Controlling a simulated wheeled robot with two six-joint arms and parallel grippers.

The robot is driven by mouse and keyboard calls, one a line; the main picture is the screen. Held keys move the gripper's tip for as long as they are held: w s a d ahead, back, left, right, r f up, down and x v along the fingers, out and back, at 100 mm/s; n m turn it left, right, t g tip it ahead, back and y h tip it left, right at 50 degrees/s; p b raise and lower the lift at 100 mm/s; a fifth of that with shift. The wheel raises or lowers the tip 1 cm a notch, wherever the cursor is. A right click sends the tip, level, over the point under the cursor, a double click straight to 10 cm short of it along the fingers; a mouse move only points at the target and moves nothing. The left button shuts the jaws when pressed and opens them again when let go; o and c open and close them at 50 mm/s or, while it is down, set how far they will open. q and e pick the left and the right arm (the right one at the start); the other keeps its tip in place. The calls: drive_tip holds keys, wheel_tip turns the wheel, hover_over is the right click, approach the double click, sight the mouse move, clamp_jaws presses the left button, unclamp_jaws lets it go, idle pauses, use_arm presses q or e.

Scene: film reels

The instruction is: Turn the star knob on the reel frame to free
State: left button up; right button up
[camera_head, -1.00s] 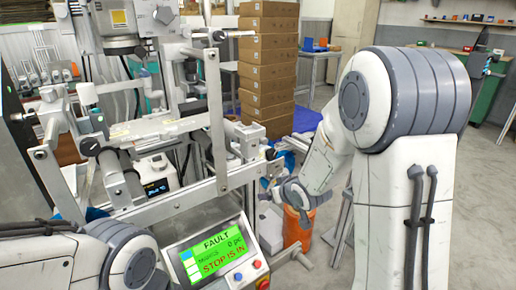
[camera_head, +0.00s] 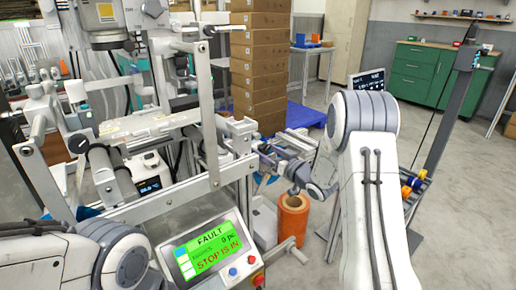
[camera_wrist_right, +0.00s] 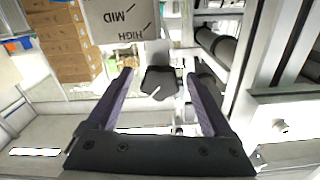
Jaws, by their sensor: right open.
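The star knob (camera_wrist_right: 159,84) is a dark, lobed knob with a white pointer line. In the right wrist view it lies between the fingers of my right gripper (camera_wrist_right: 160,76), which are open with gaps to either side of it. Whether the fingers reach around it in depth I cannot tell. A grey label plate (camera_wrist_right: 122,18) above it reads MID and HIGH; its other words are cut off. In the head view my right gripper (camera_head: 264,150) is at the right end of the reel frame (camera_head: 150,207), where the knob is not clear. My left gripper is out of view.
A control panel (camera_head: 208,250) with a green screen reads FAULT, STOP IS IN. An orange roll (camera_head: 292,215) stands below my right wrist. Stacked cartons (camera_head: 259,65) are behind. Dark rollers (camera_wrist_right: 215,45) and a metal rail lie right of the fingers. Open floor is at right.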

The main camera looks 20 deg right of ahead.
sight(258, 146)
drive_tip(key=shift+x, duration=2.05)
clamp_jaws()
drive_tip(key=shift+n+b, duration=0.3)
drive_tip(key=shift+b, duration=0.1)
drive_tip(key=n+b, duration=0.2)
drive_tip(key=n, duration=0.1)
drive_tip(key=shift+f, duration=0.1)
drive_tip(key=shift+n+b, duration=0.65)
drive_tip(key=shift+n, duration=0.65)
